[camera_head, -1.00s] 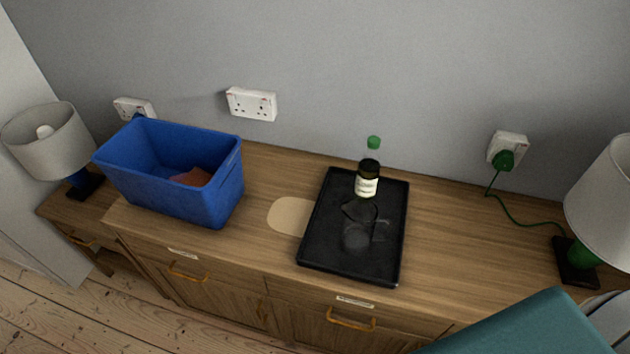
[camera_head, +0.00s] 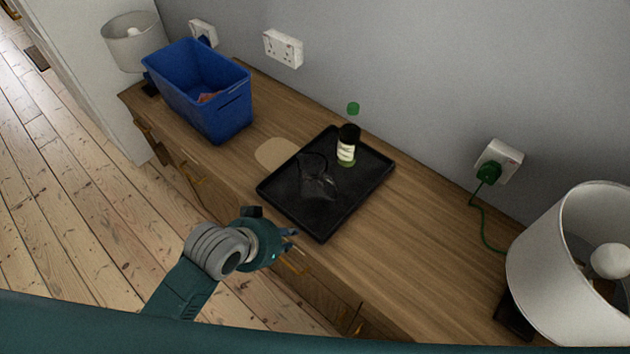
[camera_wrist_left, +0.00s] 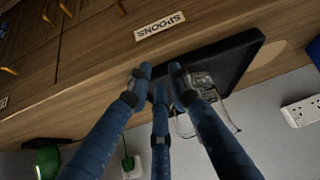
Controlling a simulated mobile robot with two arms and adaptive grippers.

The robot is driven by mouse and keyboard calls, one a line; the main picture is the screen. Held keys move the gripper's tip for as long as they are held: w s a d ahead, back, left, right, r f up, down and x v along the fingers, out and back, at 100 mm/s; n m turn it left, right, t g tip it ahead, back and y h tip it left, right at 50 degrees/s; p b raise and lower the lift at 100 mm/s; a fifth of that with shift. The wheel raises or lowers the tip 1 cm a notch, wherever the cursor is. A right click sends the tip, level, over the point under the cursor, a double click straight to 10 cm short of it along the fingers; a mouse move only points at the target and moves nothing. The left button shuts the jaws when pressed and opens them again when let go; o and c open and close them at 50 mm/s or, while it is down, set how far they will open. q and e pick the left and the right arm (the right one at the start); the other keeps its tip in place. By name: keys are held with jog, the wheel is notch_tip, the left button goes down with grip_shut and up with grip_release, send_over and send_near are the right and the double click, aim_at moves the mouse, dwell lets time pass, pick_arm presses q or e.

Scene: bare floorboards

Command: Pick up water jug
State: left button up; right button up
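The clear glass water jug (camera_head: 318,184) stands on a black tray (camera_head: 352,188) on the wooden sideboard. It also shows faintly in the left wrist view (camera_wrist_left: 203,84), partly behind a finger. My left gripper (camera_head: 291,241) is low in front of the sideboard's front edge, short of the tray and apart from the jug. In the left wrist view its three blue fingers (camera_wrist_left: 159,78) are spread with nothing between them. My right gripper is not in view.
A dark bottle (camera_head: 347,147) stands on the tray behind the jug. A blue bin (camera_head: 215,105) is at the left and a lamp (camera_head: 565,262) at the right. A drawer label (camera_wrist_left: 160,26) shows in the wrist view. The sideboard right of the tray is clear.

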pick_arm(q)
jog(key=w+d+r+m+h, duration=0.1)
jog(key=w+d+r, duration=0.2)
jog(key=w+r, duration=0.1)
jog(key=m+h, duration=0.2)
jog(key=m, duration=0.1)
send_near(335, 195)
jog(key=p+x, duration=0.2)
jog(key=x, duration=0.8)
jog(key=shift+p, duration=0.4)
jog(key=shift+w+d+f, duration=0.15)
jog(key=shift+f, duration=0.1)
grip_shut()
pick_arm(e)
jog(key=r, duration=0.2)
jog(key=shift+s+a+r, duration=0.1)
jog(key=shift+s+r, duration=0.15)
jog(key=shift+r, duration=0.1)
pick_arm(q)
jog(key=shift+r, duration=0.15)
